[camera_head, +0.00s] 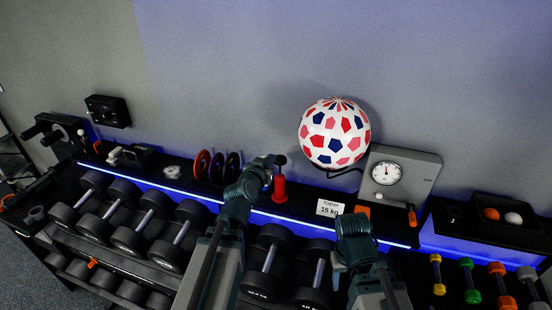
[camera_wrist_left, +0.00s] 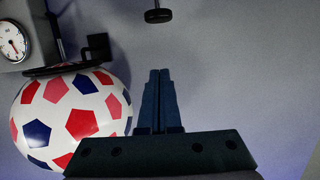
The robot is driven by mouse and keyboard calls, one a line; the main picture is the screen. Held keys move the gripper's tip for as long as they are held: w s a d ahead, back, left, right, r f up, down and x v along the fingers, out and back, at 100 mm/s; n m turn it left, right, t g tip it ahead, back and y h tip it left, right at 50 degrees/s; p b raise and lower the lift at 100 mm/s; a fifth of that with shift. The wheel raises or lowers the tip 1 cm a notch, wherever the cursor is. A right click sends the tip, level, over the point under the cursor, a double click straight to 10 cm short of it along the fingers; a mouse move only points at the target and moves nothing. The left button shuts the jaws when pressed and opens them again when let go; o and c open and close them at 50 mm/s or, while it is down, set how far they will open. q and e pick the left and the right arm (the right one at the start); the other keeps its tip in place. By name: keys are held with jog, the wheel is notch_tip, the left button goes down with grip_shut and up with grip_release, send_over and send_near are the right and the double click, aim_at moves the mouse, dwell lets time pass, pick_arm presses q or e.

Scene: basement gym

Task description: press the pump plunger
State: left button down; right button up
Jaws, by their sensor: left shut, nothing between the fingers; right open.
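The pump (camera_head: 279,190) is a red upright cylinder on the rack's top shelf, left of the ball. Its black plunger knob (camera_head: 281,160) stands above the red body. In the left wrist view, the knob (camera_wrist_left: 158,15) shows at the top edge on a thin rod, apart from the fingertips. My left gripper (camera_head: 266,163) is beside the knob, just left of it in the head view. Its fingers (camera_wrist_left: 160,72) are shut together with nothing between them. My right gripper (camera_head: 354,228) is open, low in front of the shelf, right of the pump.
A red, white and blue ball (camera_head: 335,133) sits behind the shelf, beside a gauge board (camera_head: 402,178). A "TODAY 15 kg" card (camera_head: 330,208) stands right of the pump. Coloured discs (camera_head: 218,166) stand left. Dumbbells (camera_head: 130,237) fill the rack below.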

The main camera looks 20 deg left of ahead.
pick_arm(q)
jog(key=b, duration=0.3)
send_over(279, 161)
notch_tip(279, 161, down, 3)
jog(key=shift+r, duration=0.1)
jog(key=shift+s+f+b, duration=0.2)
jog(key=shift+f+b, duration=0.65)
jog(key=shift+f, duration=0.1)
jog(key=shift+s+f+b, duration=0.2)
jog(key=shift+f+b, duration=0.65)
jog(key=shift+f, duration=0.05)
notch_tip(279, 161, down, 6)
jog(key=b, duration=0.6)
jog(key=shift+s+d, duration=0.1)
